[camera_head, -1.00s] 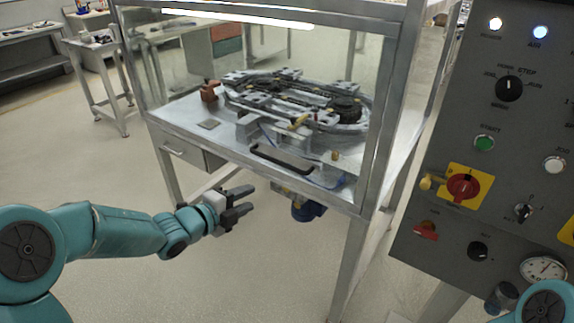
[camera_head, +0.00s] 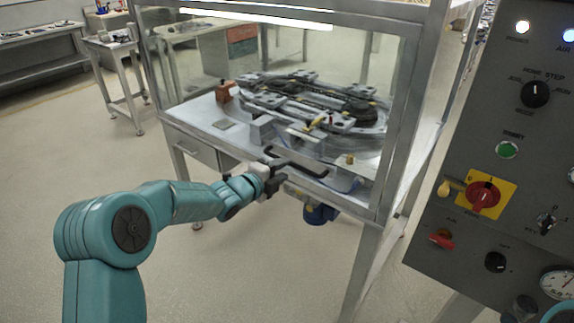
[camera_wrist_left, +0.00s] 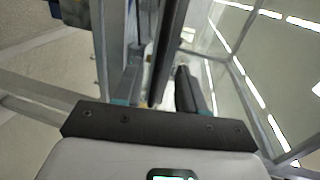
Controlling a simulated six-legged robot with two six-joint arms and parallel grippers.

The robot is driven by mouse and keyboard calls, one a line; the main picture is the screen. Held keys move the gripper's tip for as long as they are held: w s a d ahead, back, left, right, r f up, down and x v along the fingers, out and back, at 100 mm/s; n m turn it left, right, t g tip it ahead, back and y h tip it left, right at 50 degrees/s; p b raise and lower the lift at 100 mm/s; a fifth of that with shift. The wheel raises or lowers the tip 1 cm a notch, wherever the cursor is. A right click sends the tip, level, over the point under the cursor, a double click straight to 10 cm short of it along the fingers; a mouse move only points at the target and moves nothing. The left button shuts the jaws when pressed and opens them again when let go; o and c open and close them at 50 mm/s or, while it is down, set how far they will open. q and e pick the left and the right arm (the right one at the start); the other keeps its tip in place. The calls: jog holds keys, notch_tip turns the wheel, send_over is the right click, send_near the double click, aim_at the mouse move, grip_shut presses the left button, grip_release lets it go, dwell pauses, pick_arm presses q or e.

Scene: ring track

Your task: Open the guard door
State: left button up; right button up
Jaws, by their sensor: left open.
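The guard door (camera_head: 200,70) is a clear panel in a metal frame on the front of the machine enclosure, and it looks closed. Its black bar handle (camera_head: 318,172) runs along the lower part of the door. My left gripper (camera_head: 281,168) is open at the left part of the handle. In the left wrist view a long dark bar, apparently the handle (camera_wrist_left: 166,50), runs between the two fingers of my left gripper (camera_wrist_left: 158,88). I cannot tell whether the fingers touch it. My right gripper is not in view.
Behind the door a ring track (camera_head: 310,98) sits on the machine table. A grey control panel (camera_head: 470,230) with knobs and a red-yellow switch (camera_head: 483,196) stands close on the right. A drawer (camera_head: 193,148) and table legs are below.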

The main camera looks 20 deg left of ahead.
aim_at(291, 165)
pick_arm(q)
jog(key=shift+x, duration=1.5)
grip_shut()
jog(key=shift+r, duration=0.15)
